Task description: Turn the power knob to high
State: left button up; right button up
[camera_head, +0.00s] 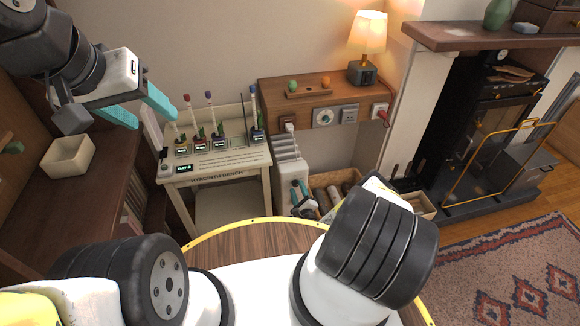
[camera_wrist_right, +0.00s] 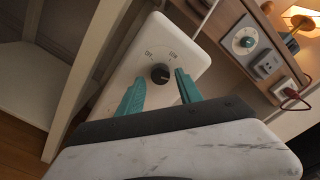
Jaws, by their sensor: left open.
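The black power knob (camera_wrist_right: 160,73) is on the white top panel of the heater (camera_wrist_right: 180,45) in the right wrist view. Small labels are printed above it; the left one seems to read OFF. I cannot tell where the knob points. The heater also shows in the head view (camera_head: 288,147), beside the wooden bench. My right gripper (camera_wrist_right: 160,78) is open, with one teal finger on each side of the knob and small gaps visible. Its fingers show in the head view (camera_head: 300,192), partly hidden by my arm. My left gripper (camera_head: 156,120) is open and empty at upper left.
A small bench (camera_head: 215,160) with labelled tubes stands left of the heater. The wooden bench (camera_head: 330,90) at right carries a lamp (camera_head: 366,48), sockets and a round dial (camera_wrist_right: 246,42). A red plug (camera_wrist_right: 290,92) is in its front. A round table (camera_head: 240,238) is before me.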

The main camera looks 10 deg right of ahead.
jog(key=shift+o, duration=0.2)
jog(key=s, duration=0.7)
jog(key=shift+s+d, duration=0.15)
jog(key=shift+s, duration=0.25)
